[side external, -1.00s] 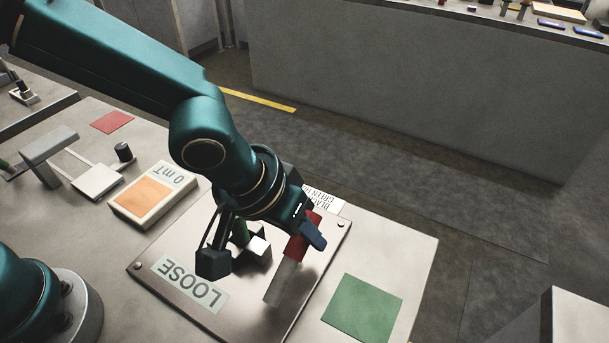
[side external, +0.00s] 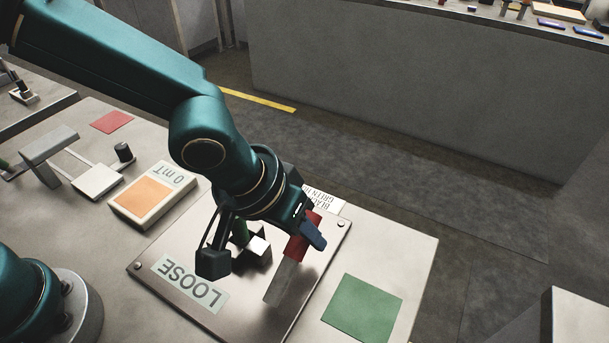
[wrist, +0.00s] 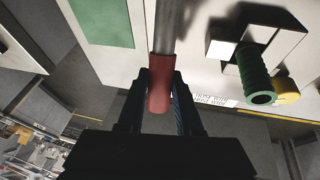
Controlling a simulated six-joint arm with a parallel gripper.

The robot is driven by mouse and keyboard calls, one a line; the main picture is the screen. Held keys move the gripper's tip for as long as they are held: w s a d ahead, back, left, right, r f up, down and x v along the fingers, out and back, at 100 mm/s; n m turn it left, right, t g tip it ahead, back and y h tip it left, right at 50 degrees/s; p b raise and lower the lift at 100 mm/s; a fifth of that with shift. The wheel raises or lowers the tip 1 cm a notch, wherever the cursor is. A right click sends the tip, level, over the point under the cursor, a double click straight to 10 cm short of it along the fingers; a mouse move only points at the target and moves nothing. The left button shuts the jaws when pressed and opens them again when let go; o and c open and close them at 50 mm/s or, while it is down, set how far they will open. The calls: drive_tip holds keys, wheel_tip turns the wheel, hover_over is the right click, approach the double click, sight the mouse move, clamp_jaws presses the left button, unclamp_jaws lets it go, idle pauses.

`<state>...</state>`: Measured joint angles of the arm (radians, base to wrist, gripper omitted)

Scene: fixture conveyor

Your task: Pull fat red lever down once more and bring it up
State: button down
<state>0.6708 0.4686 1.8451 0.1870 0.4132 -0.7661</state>
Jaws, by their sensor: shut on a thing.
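The fat red lever has a red grip (side external: 302,240) on a flat grey metal bar (side external: 285,280), which slants over the steel plate in the side external view. In the wrist view, the red grip (wrist: 161,85) lies between the two dark fingers, with the grey bar running up out of the picture. My gripper (side external: 306,230) is shut on the red grip. In the wrist view, my gripper (wrist: 160,100) has one finger on each side of it. The arm partly hides the lever's upper end in the side view.
A green handle (wrist: 254,74) and a yellow-ended one (wrist: 286,91) stand beside the lever. The plate carries a LOOSE label (side external: 190,284). A display box reading 0 mT (side external: 152,195) stands left. A green square (side external: 362,308) lies right of the plate, on clear bench.

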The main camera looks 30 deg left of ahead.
idle(0.4)
drive_tip(key=shift+w+f+g, duration=0.3)
drive_tip(key=shift+f+g, duration=0.25)
drive_tip(key=shift+g, duration=0.05)
drive_tip(key=shift+w+f+g, duration=0.2)
drive_tip(key=shift+f+g, duration=0.5)
drive_tip(key=shift+g, duration=0.2)
drive_tip(key=c, duration=0.6)
unclamp_jaws()
drive_tip(key=shift+r, duration=0.1)
